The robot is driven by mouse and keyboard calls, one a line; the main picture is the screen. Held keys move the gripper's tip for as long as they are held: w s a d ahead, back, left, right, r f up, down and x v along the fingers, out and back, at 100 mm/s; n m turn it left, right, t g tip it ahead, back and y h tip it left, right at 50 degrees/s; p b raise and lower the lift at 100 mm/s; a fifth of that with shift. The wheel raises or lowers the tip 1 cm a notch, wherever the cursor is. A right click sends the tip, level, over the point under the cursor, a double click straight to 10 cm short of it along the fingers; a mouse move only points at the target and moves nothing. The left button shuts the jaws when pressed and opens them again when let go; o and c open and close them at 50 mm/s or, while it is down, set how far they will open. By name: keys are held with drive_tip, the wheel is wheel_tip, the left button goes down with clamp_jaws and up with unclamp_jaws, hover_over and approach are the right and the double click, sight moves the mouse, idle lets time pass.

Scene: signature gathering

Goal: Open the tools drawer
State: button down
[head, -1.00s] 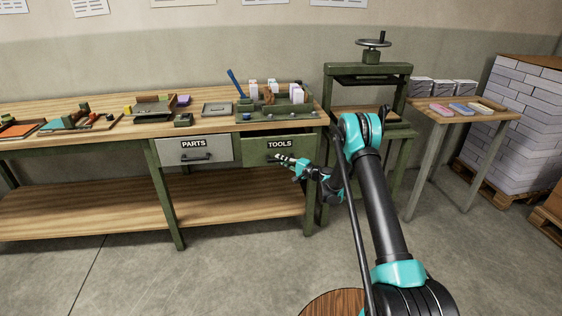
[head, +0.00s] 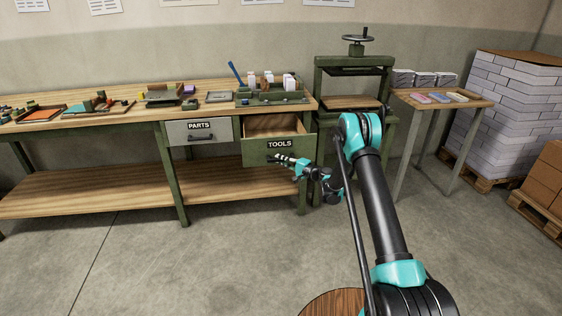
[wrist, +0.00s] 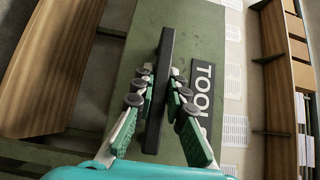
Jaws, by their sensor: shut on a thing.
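The green tools drawer (head: 262,152) stands pulled out from the workbench, and its bare wooden inside shows behind the front. Its black label reads TOOLS in the head view; it also shows, partly covered, in the wrist view (wrist: 203,85). My gripper (head: 276,160) is at the drawer's front, below the label. In the wrist view my gripper (wrist: 158,92) has its fingers on both sides of the dark bar handle (wrist: 164,60) and is shut on it. In the head view the gripper hides most of the handle.
The grey parts drawer (head: 197,132) beside it is shut. The workbench top (head: 215,106) above carries trays and small items. A green press (head: 353,75) stands right of the bench. The floor (head: 130,260) in front is clear.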

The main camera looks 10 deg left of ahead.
drive_tip(key=shift+d, duration=0.1)
drive_tip(key=c, duration=1.5)
unclamp_jaws()
drive_tip(key=shift+c, duration=0.2)
drive_tip(key=v, duration=1.2)
